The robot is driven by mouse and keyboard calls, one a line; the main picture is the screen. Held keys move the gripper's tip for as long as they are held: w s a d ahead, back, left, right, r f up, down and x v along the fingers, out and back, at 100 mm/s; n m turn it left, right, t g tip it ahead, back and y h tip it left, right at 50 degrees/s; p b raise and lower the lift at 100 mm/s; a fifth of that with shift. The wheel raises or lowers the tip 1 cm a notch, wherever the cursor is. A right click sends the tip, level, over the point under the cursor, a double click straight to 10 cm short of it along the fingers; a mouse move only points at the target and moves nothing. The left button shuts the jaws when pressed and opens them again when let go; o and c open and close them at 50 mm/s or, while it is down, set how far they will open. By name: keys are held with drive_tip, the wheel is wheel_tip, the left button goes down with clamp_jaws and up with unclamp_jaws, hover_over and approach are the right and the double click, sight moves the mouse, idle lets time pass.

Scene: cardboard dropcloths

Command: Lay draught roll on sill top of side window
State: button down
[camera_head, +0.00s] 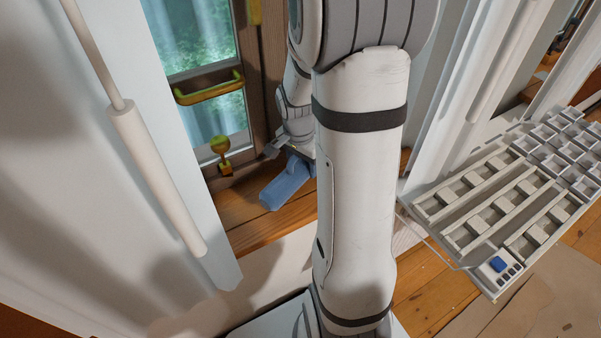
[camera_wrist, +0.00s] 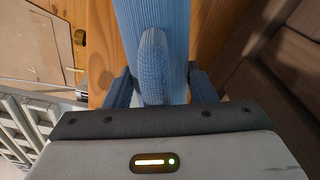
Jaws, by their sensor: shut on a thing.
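The draught roll (camera_head: 286,186) is a blue ribbed cylinder. In the head view it is just above or on the wooden sill top (camera_head: 250,207) below the side window (camera_head: 203,75); I cannot tell if it touches. My gripper (camera_head: 290,154) is shut on the roll, and my arm hides its right part.
A yellow-green window handle (camera_head: 210,90) and a small yellow catch (camera_head: 221,150) stick out near the sill. A white curtain with a pale rod (camera_head: 155,175) hangs at left. A grey compartment tray (camera_head: 500,200) is at right. Bare sill shows left of the roll.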

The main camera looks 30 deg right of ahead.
sight(302, 173)
drive_tip(key=shift+a+f, duration=0.1)
drive_tip(key=shift+f, duration=1.6)
drive_tip(key=shift+f, duration=0.1)
drive_tip(key=c, duration=1.1)
unclamp_jaws()
drive_tip(key=shift+f+b, duration=0.1)
drive_tip(key=shift+b, duration=0.2)
drive_tip(key=o, duration=0.5)
drive_tip(key=shift+s, duration=0.1)
